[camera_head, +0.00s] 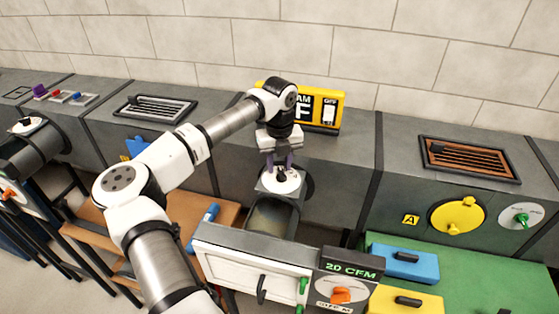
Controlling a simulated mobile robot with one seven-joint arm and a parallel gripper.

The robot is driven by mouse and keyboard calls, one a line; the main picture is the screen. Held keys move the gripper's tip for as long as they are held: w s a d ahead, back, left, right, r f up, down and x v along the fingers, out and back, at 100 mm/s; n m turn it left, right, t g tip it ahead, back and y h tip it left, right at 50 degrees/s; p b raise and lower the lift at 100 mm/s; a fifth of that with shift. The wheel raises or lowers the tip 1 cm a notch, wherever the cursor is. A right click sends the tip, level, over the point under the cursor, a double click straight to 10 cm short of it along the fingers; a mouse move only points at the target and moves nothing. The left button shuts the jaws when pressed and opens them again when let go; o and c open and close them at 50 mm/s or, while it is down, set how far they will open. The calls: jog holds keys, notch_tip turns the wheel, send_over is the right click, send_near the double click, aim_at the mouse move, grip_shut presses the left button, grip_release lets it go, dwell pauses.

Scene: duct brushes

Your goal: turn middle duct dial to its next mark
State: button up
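The middle duct dial (283,183) is a white disc with a dark knob, on top of the duct just behind the white-fronted cabinet. My gripper (281,164) points down directly over this dial. Its two purple fingers stand apart with a gap between them, and their tips are close to the knob. Whether they touch it is too small to tell. The fingers and the knob partly cover the dial face, so its marks cannot be read.
A yellow sign (325,107) stands close behind my gripper. The white cabinet (250,268) with its 2D CFM panel (348,267) is in front. Another white dial (28,126) is at far left. A yellow round cover (457,215) and blue block (403,264) are at right.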

grip_shut()
jog(key=shift+m+b, duration=0.3)
jog(key=shift+b, duration=0.1)
jog(key=shift+d+f+m+b, duration=0.15)
jog(key=shift+d+m+b, duration=0.05)
jog(key=shift+m+b, duration=0.75)
jog(key=shift+d+m+b, duration=0.25)
jog(key=shift+m+b, duration=0.75)
jog(key=shift+m, duration=0.25)
jog(key=m+b, duration=0.1)
jog(key=m, duration=0.2)
jog(key=shift+s+d+b, duration=0.1)
jog(key=shift+d+b, duration=0.2)
jog(key=shift+b, duration=0.1)
jog(key=shift+s+d+r+m+b, duration=0.1)
jog(key=shift+m+b, duration=0.15)
jog(key=shift+m, duration=0.55)
jog(key=shift+s+d+r+m+b, duration=0.1)
jog(key=shift+m+b, duration=0.1)
jog(key=shift+m, duration=0.6)
